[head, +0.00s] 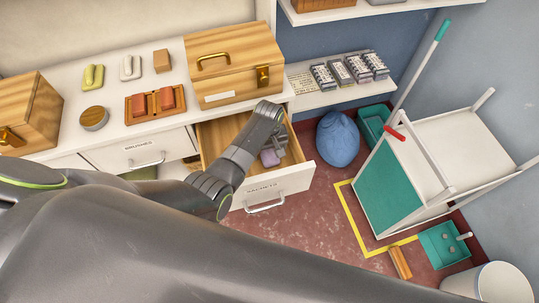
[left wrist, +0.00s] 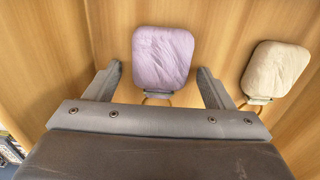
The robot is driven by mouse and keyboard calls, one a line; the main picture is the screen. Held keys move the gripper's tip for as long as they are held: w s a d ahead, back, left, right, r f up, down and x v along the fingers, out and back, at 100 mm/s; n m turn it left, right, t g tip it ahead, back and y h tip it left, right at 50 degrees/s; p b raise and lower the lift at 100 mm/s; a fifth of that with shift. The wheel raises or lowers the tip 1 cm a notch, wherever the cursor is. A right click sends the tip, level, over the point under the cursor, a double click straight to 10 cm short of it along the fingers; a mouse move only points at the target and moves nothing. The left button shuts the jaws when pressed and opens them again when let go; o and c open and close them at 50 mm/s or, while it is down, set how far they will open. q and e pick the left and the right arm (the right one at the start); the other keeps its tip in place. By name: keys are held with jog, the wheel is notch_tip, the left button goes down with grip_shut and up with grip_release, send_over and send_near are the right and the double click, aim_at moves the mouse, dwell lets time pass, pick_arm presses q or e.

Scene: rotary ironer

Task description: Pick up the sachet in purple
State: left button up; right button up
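The purple sachet (head: 270,157) lies in the open drawer (head: 278,187) labelled SACHETS. In the left wrist view the purple sachet (left wrist: 162,57) is a rounded pad with a tan loop at its near end. My left gripper (head: 277,145) reaches down into the drawer. In the left wrist view its fingers (left wrist: 160,72) are open, one on each side of the sachet's near part, with gaps on both sides. I cannot tell its height above the sachet. A cream sachet (left wrist: 275,68) lies to the right, outside the fingers. My right gripper is not in view.
The drawer's walls surround the gripper. A wooden box (head: 232,65) stands on the counter (head: 105,60) just above the drawer. A blue bag (head: 338,139) and a white-and-green cart (head: 430,165) stand to the right. Red floor is clear before the drawer.

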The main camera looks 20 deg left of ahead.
aim_at(268, 152)
pick_arm(q)
jog(key=c, duration=0.9)
jog(key=shift+r, duration=0.1)
jog(key=shift+c, duration=0.2)
notch_tip(268, 152, up, 10)
